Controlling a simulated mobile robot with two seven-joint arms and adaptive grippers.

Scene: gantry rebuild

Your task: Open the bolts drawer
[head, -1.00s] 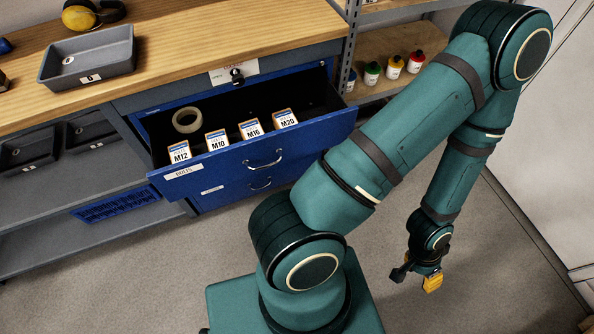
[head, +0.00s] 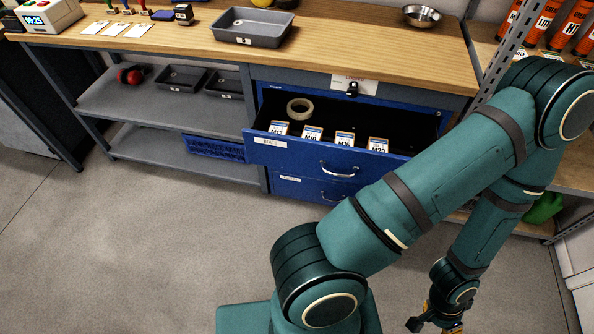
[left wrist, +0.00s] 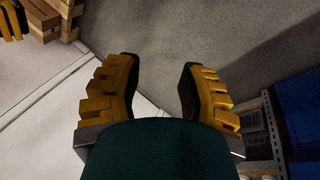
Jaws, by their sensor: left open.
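The bolts drawer (head: 300,156) is blue and stands pulled out below the workbench top in the head view. Its label (head: 270,143) is at the left of its front and its metal handle (head: 338,174) is right of the middle. A tape roll (head: 299,108) and several small labelled boxes (head: 311,133) lie in it. My left gripper (head: 436,324) is low at the bottom edge of the head view, apart from the drawer and its handle. In the left wrist view its yellow fingers (left wrist: 158,88) are spread with nothing between them.
A shut blue drawer (head: 300,190) is directly below. The wooden bench top (head: 330,47) carries a grey tray (head: 253,38) and a metal bowl (head: 421,14). A shelf post (head: 508,38) stands at the right. The floor (head: 130,240) in front is clear at left.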

